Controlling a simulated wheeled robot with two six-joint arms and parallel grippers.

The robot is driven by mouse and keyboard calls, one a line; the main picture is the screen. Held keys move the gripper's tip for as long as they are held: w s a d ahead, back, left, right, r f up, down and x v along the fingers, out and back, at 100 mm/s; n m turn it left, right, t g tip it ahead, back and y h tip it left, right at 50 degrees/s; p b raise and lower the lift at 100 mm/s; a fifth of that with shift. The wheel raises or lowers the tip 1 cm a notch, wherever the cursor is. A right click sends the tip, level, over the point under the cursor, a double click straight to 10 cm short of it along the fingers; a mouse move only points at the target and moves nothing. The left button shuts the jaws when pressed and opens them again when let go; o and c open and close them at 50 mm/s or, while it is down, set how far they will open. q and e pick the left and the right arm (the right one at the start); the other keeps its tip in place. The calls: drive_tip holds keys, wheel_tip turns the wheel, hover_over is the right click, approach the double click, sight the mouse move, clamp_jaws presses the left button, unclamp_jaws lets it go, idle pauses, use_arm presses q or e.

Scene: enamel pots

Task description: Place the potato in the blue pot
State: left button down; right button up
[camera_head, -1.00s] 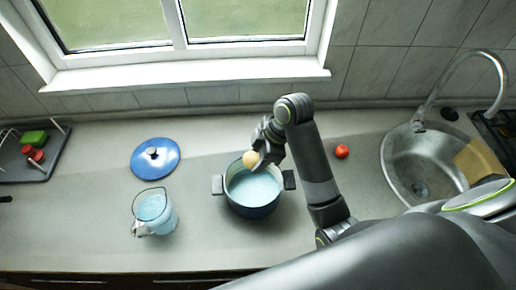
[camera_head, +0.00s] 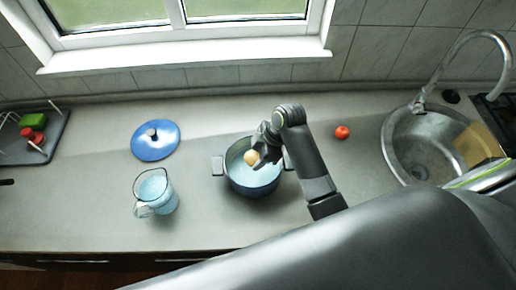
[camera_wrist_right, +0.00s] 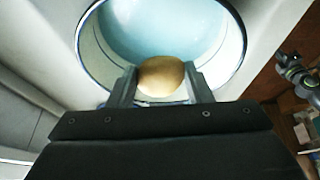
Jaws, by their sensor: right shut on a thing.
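The blue pot (camera_head: 252,186) stands on the counter with its lid off and pale blue liquid inside. It also shows in the right wrist view (camera_wrist_right: 236,62). My right gripper (camera_head: 257,156) is shut on the potato (camera_head: 250,157) and holds it over the pot's opening. In the right wrist view the tan potato (camera_wrist_right: 161,77) sits between the two fingertips, with the liquid behind it. I cannot tell its exact height above the liquid.
A blue lid (camera_head: 155,141) lies left of the pot. A glass pitcher (camera_head: 157,192) of pale blue liquid stands in front of the lid. A tomato (camera_head: 342,132) lies to the right, near the sink (camera_head: 425,150). A dish rack (camera_head: 40,150) holds sponges at far left.

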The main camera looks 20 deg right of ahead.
drive_tip(key=shift+f, duration=0.7)
drive_tip(key=o, duration=1.1)
wheel_tip(320, 180, up, 7)
drive_tip(key=shift+r, duration=0.1)
